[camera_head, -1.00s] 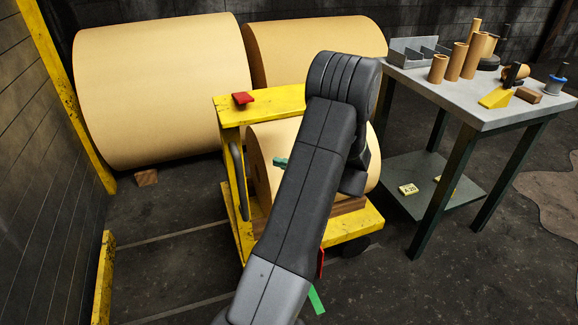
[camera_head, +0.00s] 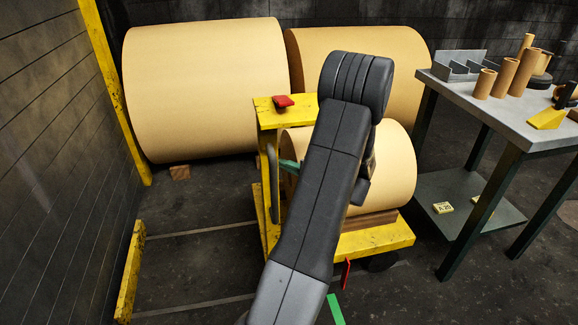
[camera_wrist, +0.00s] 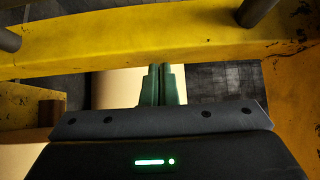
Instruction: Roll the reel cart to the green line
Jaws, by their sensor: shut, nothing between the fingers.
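The yellow reel cart (camera_head: 370,243) stands right of centre in the head view, with a tan paper reel (camera_head: 395,165) lying on it. A dark upright handle (camera_head: 272,185) is on its left end. My gripper (camera_head: 289,165) is mostly hidden behind my arm; a green finger shows just right of the handle. In the wrist view my gripper (camera_wrist: 160,72) is shut and empty, its tips close to a yellow cart beam (camera_wrist: 150,45); contact cannot be told. A piece of the green line (camera_head: 335,310) shows on the floor near the cart's front, partly behind my arm.
Two large tan rolls (camera_head: 205,90) lie behind the cart. A workbench (camera_head: 500,115) with tubes stands at right. A yellow wall post (camera_head: 115,90) and low yellow rail (camera_head: 130,272) are at left. The floor (camera_head: 200,265) left of the cart is clear.

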